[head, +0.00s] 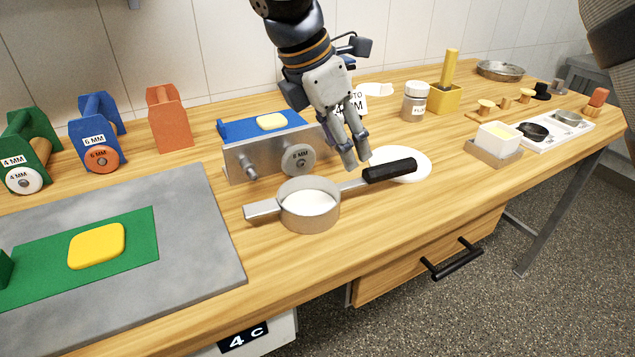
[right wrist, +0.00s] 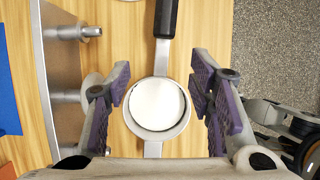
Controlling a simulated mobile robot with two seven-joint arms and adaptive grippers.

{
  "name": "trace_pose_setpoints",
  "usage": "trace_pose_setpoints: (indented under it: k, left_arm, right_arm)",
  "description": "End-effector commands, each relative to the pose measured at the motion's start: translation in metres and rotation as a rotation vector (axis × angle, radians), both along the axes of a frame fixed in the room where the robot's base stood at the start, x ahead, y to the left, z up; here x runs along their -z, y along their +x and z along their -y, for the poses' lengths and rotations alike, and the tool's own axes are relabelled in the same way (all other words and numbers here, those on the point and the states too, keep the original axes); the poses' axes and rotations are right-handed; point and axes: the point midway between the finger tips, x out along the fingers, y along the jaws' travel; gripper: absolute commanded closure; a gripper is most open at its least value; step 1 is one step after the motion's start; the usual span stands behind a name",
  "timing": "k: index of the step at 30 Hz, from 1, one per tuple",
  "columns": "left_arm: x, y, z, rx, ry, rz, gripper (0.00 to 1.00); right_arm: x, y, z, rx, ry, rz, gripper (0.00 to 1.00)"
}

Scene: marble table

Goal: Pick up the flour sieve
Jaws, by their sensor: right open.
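The flour sieve (head: 309,220) is a grey metal bowl with white flour in it. It stands upright on the wooden table, with a flat tab on its left and a black handle (head: 390,170) on its right. My right gripper (head: 357,162) points down, just above and behind the sieve's metal neck. In the right wrist view, its purple-padded fingers (right wrist: 160,84) are open and empty, with the sieve (right wrist: 157,104) seen between them, its handle pointing up in the picture. No contact with the sieve can be made out. My left gripper is not in view.
A metal-sided stand (head: 240,165) is close behind the sieve. A white disc (head: 415,162) lies under the black handle. A grey slab (head: 200,240) with a green mat is left. A jar (head: 413,103) and a yellow box (head: 444,98) stand behind right. The front table edge is clear.

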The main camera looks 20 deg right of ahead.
Motion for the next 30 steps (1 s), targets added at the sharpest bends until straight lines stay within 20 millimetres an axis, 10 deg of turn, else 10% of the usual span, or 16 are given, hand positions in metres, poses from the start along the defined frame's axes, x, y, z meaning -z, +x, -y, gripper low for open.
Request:
trace_pose_setpoints:
  k: [15, 23, 30]
  left_arm:
    - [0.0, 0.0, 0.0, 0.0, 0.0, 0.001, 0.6]
    - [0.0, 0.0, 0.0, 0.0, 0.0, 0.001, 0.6]
    - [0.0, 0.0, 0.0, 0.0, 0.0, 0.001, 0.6]
  right_arm:
    - [0.084, 0.001, 0.034, 0.003, 0.002, -0.001, 0.51]
    - [0.088, 0.001, 0.036, 0.001, 0.002, 0.002, 0.51]
    - [0.088, 0.001, 0.035, 0.001, 0.002, 0.001, 1.0]
